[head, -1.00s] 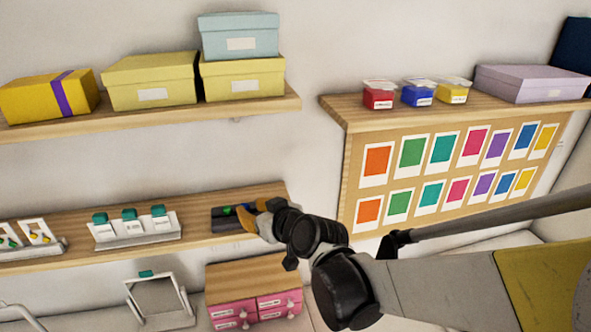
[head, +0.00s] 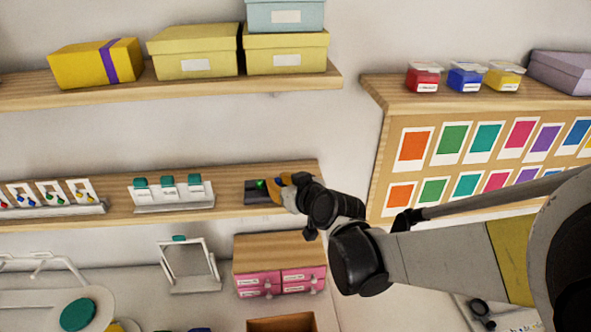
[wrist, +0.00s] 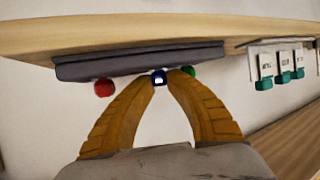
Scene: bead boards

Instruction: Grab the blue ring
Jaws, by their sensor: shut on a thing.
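The blue ring (wrist: 159,77) sits between the tips of my gripper's two orange fingers (wrist: 160,73) in the wrist view. The fingers are shut on it. A red ring (wrist: 104,88) and a green ring (wrist: 188,70) are to either side, at the dark holder (wrist: 140,62). I cannot tell whether the blue ring still touches the holder. In the head view my gripper (head: 280,187) is at the right part of the dark holder (head: 256,198) on the lower shelf, and the green ring (head: 261,184) shows beside it. The blue ring is hidden there by the fingers.
The lower shelf (head: 228,208) also holds a white stand (head: 172,202) with teal pieces and a jewellery stand (head: 60,208) at the left. Below are pink drawers (head: 280,280) and a small mirror (head: 188,262). An upper shelf (head: 200,91) with boxes is above.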

